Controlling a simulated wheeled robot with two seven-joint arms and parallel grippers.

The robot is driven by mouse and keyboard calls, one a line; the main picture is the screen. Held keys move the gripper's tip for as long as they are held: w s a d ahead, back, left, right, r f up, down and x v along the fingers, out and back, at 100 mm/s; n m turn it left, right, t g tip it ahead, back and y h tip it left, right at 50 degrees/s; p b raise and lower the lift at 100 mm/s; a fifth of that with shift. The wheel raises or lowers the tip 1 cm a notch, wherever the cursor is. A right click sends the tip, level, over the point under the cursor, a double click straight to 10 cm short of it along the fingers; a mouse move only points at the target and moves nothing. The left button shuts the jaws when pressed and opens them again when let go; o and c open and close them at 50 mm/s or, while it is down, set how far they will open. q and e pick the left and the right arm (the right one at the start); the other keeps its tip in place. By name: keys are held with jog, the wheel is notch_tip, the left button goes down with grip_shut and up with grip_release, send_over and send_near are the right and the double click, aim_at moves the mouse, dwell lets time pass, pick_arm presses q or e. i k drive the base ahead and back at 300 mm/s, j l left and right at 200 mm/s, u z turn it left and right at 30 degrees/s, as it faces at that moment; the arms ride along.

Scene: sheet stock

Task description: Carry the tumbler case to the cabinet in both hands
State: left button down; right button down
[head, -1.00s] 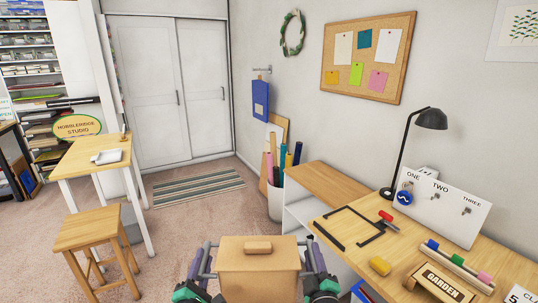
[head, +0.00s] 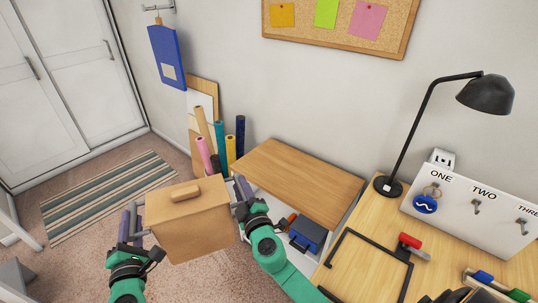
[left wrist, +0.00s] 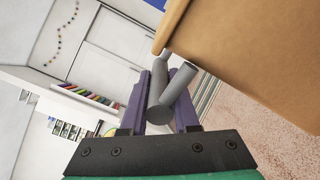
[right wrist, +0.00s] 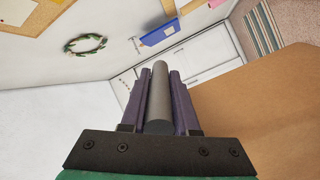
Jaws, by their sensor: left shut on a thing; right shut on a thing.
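The tumbler case is a light brown box (head: 192,225) with a wooden knob on its lid. It is upright and held in the air in the head view, left of the low cabinet. Its side also shows in the left wrist view (left wrist: 245,50) and the right wrist view (right wrist: 265,125). My left gripper (head: 130,226) is shut on its left grey bar handle (left wrist: 160,98). My right gripper (head: 243,192) is shut on the right bar handle (right wrist: 158,95). The low cabinet has a bare wooden top (head: 305,178) and a white open body, partly hidden by my right arm.
A blue box (head: 308,233) sits in the low cabinet's opening. Rolled tubes (head: 219,145) stand behind the case. The desk at right holds a black lamp (head: 388,186), a black frame (head: 365,250) and a numbered hook board (head: 465,205). A striped rug (head: 105,198) lies left.

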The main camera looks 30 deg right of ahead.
aim_at(296, 173)
jog(key=i+z, duration=0.1)
jog(key=i, duration=0.5)
jog(key=i+j+z, duration=0.1)
jog(key=i, duration=0.5)
jog(key=i+j+z, duration=0.1)
jog(key=i, duration=0.5)
jog(key=i+j+z, duration=0.1)
jog(key=z, duration=1.75)
